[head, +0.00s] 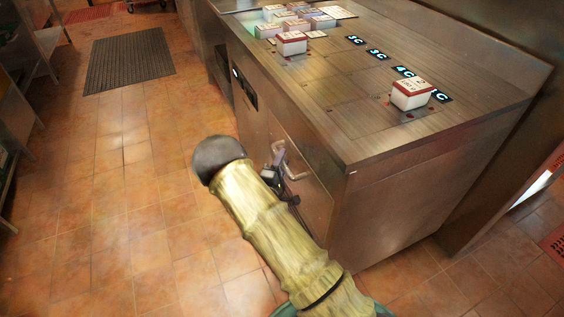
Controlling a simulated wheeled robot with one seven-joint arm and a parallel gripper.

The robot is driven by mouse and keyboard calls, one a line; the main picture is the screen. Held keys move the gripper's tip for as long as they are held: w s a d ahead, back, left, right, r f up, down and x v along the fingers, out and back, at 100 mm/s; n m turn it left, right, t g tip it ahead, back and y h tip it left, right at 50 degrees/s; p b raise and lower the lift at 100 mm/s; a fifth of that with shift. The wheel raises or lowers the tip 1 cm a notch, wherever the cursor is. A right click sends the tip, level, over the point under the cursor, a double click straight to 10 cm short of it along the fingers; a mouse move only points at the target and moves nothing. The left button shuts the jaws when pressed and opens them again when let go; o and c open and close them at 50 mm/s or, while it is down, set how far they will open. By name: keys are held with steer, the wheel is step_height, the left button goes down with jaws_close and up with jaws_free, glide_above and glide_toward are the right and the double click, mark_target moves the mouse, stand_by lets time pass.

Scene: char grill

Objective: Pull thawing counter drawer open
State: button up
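The thawing counter (385,150) is a large metal unit with a flat top. Its drawer front (312,200) sits on the side facing left and looks flush with the counter. A pale, bent bar handle (297,166) stands out from that front. My gripper (273,168), small and dark, is right beside the handle, at its left end. My arm covers much of the gripper and the lower drawer front. I cannot tell whether the fingers are open or shut, or whether they touch the handle.
Boxes with red and white labels (292,43) stand on the counter top, one apart near the front right (411,94). A dark floor mat (130,61) lies at upper left. Metal shelving (18,110) runs along the left edge. The tiled floor between is clear.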

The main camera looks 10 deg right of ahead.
jaws_close()
